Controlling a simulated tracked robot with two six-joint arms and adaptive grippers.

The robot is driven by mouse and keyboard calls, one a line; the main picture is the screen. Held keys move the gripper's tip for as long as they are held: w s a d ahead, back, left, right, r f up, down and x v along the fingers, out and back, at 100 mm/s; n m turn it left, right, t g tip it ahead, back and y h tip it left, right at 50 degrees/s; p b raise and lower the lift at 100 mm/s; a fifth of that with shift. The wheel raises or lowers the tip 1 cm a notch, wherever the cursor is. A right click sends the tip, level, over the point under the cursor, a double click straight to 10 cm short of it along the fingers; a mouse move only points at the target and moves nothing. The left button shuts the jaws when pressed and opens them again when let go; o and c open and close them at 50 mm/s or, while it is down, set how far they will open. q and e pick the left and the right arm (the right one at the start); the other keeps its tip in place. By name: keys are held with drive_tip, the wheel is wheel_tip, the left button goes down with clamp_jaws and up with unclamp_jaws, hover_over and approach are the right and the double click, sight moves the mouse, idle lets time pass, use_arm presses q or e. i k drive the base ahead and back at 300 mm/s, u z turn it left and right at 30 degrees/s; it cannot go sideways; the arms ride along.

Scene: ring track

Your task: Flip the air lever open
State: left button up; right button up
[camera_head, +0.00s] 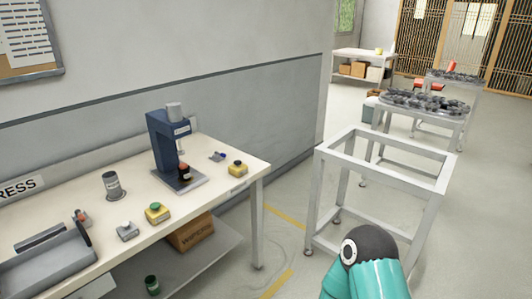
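A small grey fitting with a blue handle (217,156), which looks like the air lever, sits on the white bench (205,205) near its back right corner. It is too small to tell whether the handle is open or shut. It is just right of a blue press (160,143) and behind a yellow box with a reddish button (237,168). Neither gripper shows. Only a teal and black part of my own arm shows at the bottom right, well away from the lever.
A yellow box with a green button (156,213), a grey button box (127,231), a dark cylinder (112,186) and a grey tray (48,266) are on the bench. An empty white frame stand (387,170) is right of it. Floor shows between them.

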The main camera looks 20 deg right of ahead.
sight(217, 154)
drive_tip(key=z, duration=0.4)
drive_tip(key=i, duration=0.45)
drive_tip(key=z, duration=0.5)
drive_tip(key=i, duration=1.8)
drive_tip(key=u, duration=0.1)
